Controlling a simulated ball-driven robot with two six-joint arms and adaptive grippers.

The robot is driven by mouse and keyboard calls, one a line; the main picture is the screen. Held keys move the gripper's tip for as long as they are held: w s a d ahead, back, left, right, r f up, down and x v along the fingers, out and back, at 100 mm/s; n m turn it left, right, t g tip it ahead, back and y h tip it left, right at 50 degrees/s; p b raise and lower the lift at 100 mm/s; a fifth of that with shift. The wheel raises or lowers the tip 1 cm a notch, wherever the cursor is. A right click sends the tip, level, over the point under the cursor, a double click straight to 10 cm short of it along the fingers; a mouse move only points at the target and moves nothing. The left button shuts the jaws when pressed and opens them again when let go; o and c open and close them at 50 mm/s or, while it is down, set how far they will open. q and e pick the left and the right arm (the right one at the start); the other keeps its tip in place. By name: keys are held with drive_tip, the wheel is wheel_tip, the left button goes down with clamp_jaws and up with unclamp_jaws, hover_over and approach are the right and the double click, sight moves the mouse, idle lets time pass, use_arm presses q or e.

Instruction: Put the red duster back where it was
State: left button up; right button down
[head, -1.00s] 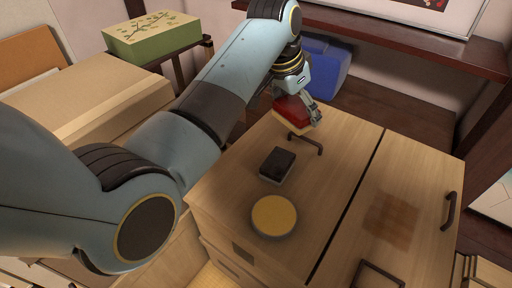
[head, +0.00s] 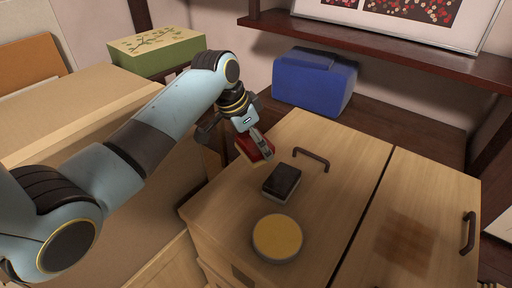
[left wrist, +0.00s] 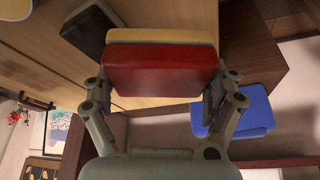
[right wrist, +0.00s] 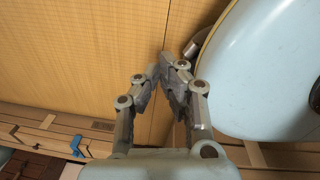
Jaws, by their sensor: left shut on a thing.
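The red duster (head: 259,148) is held between the fingers of my left gripper (head: 257,138), above the left edge of the wooden cabinet top (head: 330,220). In the left wrist view the duster (left wrist: 160,70) shows its red block with a pale yellow pad behind it, one finger at each side. A black duster-like block (head: 282,181) with a grey underside lies on the cabinet top near the held duster. My right gripper (right wrist: 165,70) is empty in the right wrist view, its fingertips brought together in front of a wooden surface.
A round yellow-topped tin (head: 277,237) stands on the cabinet top. A dark handle (head: 312,158) rises behind the black block. A brown checked patch (head: 405,241) marks the right panel. A blue case (head: 313,84) and a green box (head: 157,50) stand behind.

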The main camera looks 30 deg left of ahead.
use_arm(q)
drive_tip(key=shift+f, duration=0.7)
drive_tip(key=shift+r, duration=0.15)
drive_tip(key=shift+f, duration=0.6)
use_arm(e)
drive_tip(key=shift+s+a+f, duration=0.2)
drive_tip(key=shift+s+f, duration=0.05)
drive_tip(key=shift+s, duration=0.45)
use_arm(q)
drive_tip(key=o, duration=0.9)
use_arm(e)
drive_tip(key=shift+w+d, duration=0.1)
